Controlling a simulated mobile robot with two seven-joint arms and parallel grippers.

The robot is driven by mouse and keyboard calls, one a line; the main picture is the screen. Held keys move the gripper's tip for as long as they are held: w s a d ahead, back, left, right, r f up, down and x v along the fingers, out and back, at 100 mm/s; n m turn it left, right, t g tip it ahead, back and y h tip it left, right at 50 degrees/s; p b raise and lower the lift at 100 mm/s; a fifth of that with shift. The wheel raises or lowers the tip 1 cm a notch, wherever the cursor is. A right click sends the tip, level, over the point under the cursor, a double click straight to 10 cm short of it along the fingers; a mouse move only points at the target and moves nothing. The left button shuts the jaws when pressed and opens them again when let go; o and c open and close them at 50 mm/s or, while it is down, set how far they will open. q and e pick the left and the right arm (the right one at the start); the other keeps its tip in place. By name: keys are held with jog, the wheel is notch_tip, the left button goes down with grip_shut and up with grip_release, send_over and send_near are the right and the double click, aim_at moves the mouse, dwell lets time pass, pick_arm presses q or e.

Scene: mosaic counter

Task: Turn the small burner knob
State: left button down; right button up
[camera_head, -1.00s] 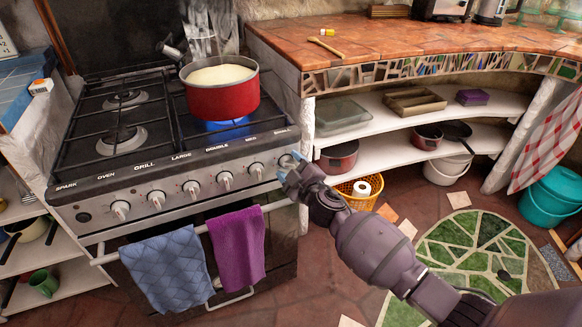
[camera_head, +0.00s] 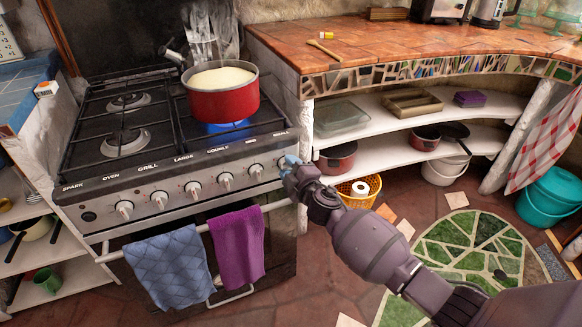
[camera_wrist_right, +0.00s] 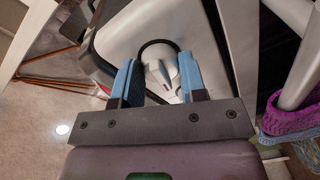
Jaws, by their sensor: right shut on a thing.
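The small burner knob (camera_head: 282,163) is the rightmost knob on the stove's front panel, below the "SMALL" label; my fingers partly cover it. My right gripper (camera_head: 290,165) reaches it from the lower right. In the right wrist view, the pale knob (camera_wrist_right: 163,72) lies between the blue fingers of my right gripper (camera_wrist_right: 158,82), which is shut on it. My left gripper is not in view.
A red pot (camera_head: 222,97) stands on the right side of the stove over a blue glow. A blue towel (camera_head: 169,268) and a purple towel (camera_head: 237,245) hang on the oven rail (camera_head: 200,229). A yellow basket (camera_head: 358,193) stands on the floor to the right.

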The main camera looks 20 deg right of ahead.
jog(key=shift+r+n+p, duration=0.3)
jog(key=shift+n, duration=0.6)
jog(key=n+p, duration=0.1)
jog(key=n, duration=0.2)
jog(key=shift+h, duration=0.3)
jog(key=n, duration=0.2)
jog(key=n+p, duration=0.1)
jog(key=n, duration=0.1)
jog(key=shift+f+n+g+h, duration=0.1)
jog(key=shift+n+g+h, duration=0.2)
jog(key=shift+n, duration=0.1)
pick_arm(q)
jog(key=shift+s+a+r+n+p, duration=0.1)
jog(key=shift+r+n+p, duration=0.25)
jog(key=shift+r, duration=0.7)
pick_arm(e)
jog(key=shift+a+f+n, duration=0.1)
jog(key=shift+n, duration=0.7)
jog(key=o, duration=0.9)
jog(key=shift+s, duration=0.1)
